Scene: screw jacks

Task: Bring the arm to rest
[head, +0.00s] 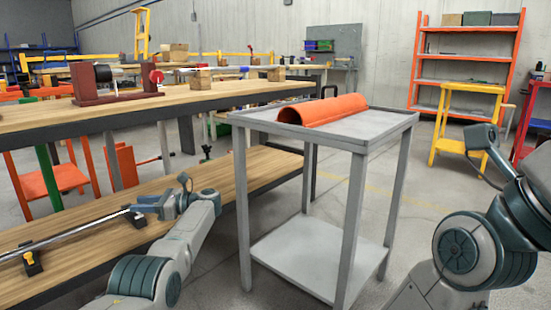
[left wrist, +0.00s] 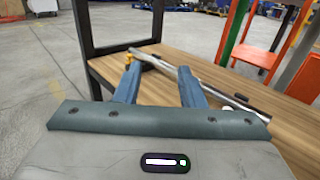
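My left gripper (head: 140,207) is over the lower wooden shelf, at the near end of a long metal rod (head: 75,232). In the left wrist view its two blue fingers (left wrist: 160,82) stand apart with bare gap between them, so it is open and holds nothing. The rod (left wrist: 225,88) passes beyond the fingers there; I cannot tell whether they touch it. My right arm (head: 470,245) is folded at the right of the head view, and its fingers do not show.
The rod rests in black-and-yellow holders (head: 30,260) on the lower shelf (head: 100,245). The bench top (head: 180,100) is above the left arm. A grey cart (head: 375,127) carrying an orange half-pipe (head: 325,109) stands right of it. Floor shows between cart and right arm.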

